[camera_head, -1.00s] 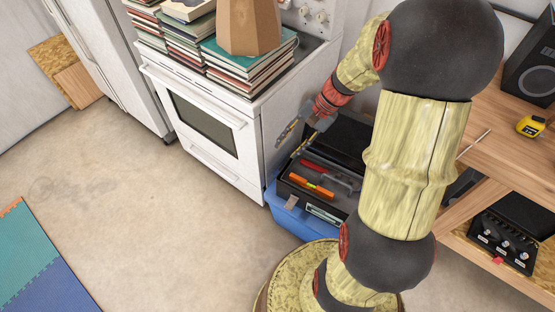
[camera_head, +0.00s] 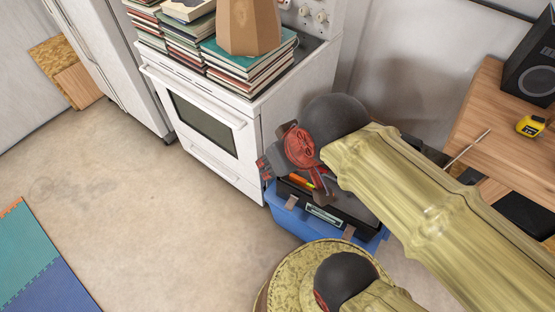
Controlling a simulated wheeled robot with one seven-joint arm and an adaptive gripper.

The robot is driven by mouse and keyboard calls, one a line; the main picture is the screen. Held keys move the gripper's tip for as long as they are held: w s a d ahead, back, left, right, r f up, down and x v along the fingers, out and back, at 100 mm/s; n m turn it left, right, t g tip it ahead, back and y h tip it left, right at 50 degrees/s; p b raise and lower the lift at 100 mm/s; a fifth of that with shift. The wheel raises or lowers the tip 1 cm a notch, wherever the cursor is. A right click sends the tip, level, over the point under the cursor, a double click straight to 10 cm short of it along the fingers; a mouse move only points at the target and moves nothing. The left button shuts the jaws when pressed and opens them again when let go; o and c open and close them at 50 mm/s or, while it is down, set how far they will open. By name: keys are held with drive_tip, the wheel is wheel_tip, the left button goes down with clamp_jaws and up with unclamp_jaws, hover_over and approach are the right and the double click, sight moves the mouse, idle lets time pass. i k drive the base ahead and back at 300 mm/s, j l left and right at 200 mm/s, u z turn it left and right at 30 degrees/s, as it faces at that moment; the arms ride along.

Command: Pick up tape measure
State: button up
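The yellow and black tape measure (camera_head: 530,126) lies on the wooden desk (camera_head: 482,110) at the far right, in front of the black speaker. My gripper (camera_head: 292,180) is well to the left of it, above the toolbox and close to the stove's right side. It is foreshortened and partly hidden by the red wrist link, so whether its fingers are open or shut is not clear. A wide gap separates it from the tape measure. My pale yellow arm crosses the lower right and hides part of the desk.
Stacked books (camera_head: 248,66) top the stove. A black speaker (camera_head: 534,68) stands on the desk.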

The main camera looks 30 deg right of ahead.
sight(529, 127)
drive_tip(key=z, duration=2.85)
drive_tip(key=i+l+u, duration=0.2)
drive_tip(key=l+u, duration=0.15)
drive_tip(key=l, duration=0.25)
drive_tip(key=l+u, duration=0.2)
drive_tip(key=l, duration=0.15)
drive_tip(key=i+l+u, duration=0.4)
drive_tip(key=i+l, duration=0.05)
drive_tip(key=l, duration=0.05)
